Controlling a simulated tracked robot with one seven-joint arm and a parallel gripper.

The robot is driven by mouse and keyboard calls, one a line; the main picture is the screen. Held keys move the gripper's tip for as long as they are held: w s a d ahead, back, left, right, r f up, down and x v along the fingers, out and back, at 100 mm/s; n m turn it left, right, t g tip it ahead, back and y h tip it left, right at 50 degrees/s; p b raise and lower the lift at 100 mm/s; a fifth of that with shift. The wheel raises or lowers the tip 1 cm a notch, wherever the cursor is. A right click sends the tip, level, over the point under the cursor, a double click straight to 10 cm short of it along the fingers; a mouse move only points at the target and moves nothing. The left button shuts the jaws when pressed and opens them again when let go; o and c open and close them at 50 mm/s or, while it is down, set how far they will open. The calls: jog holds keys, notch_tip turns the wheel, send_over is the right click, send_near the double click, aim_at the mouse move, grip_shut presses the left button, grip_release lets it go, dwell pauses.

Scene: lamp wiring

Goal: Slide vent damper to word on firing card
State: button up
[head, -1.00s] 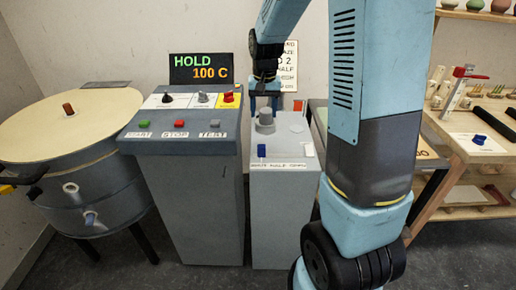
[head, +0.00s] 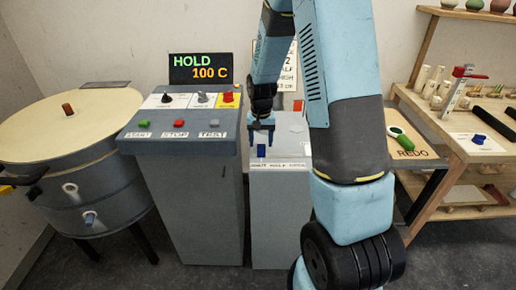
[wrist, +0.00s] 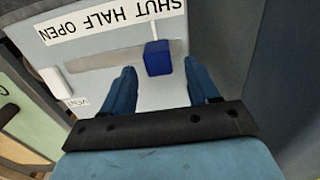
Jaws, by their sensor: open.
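The vent damper is a blue slider knob (head: 261,150) on a grey box top. In the wrist view the knob (wrist: 158,58) sits in a slot, at the SHUT end of the strip reading SHUT HALF OPEN (wrist: 110,22). My gripper (head: 262,128) is open above the box, just behind the knob. In the wrist view its fingers (wrist: 162,88) are on either side of the knob's line, apart from it. I cannot tell their height over it.
A control console (head: 180,135) with buttons and knobs stands close on the left, under a display reading HOLD 100 C (head: 201,68). A round kiln (head: 75,150) is farther left. A white piece (wrist: 58,82) stands at the slot's other side. A wooden shelf (head: 450,130) is at right.

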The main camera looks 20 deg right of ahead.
aim_at(261, 145)
jog(key=shift+f, duration=1.75)
grip_shut()
